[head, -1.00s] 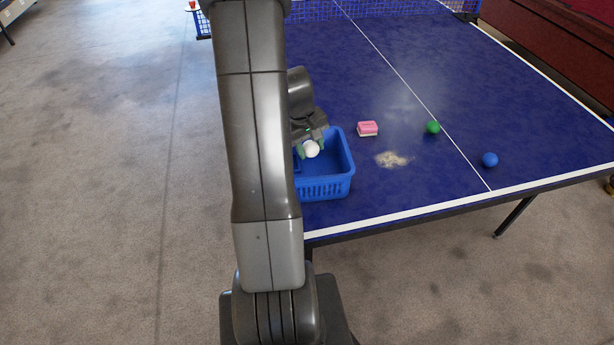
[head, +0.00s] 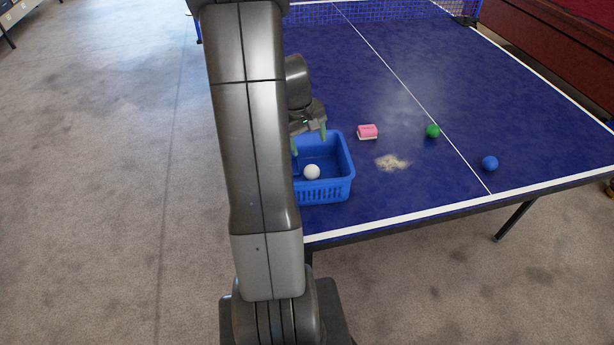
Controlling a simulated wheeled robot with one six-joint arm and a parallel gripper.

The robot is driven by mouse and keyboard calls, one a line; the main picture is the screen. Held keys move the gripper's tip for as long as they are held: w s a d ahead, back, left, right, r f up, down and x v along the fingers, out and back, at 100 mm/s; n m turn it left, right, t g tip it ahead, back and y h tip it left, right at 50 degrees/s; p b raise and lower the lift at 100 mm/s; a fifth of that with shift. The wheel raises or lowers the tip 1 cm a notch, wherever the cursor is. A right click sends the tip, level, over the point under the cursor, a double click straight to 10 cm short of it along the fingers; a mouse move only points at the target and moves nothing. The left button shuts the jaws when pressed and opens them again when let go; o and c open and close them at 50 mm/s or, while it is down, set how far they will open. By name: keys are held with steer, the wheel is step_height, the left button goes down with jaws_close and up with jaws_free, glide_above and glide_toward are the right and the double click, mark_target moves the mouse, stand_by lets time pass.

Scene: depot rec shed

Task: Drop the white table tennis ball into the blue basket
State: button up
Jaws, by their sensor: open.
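The white table tennis ball (head: 312,172) lies inside the blue basket (head: 327,191), near its front wall. The basket stands on the blue table near its front left corner, and my arm hides its left part. My gripper (head: 309,138) is above the back of the basket, with its green-tipped fingers apart and nothing between them. It is clear of the ball.
The net (head: 385,12) crosses the far side.

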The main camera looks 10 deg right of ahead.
step_height(320, 180, up, 10)
steer(key=a, duration=0.1)
steer(key=shift+s+a+f, duration=0.25)
steer(key=shift+a, duration=0.15)
steer(key=shift+f, duration=0.15)
steer(key=f, duration=0.4)
steer(key=d+f, duration=0.1)
steer(key=f, duration=0.3)
steer(key=d+f, duration=0.1)
steer(key=f, duration=0.3)
steer(key=shift+w+d+f, duration=0.2)
steer(key=shift+w+f, duration=0.1)
steer(key=shift+w+d+r+p, duration=0.1)
steer(key=shift+p, duration=0.4)
steer(key=shift+r+p, duration=1.05)
steer(key=shift+r, duration=0.6)
steer(key=shift+f, duration=0.1)
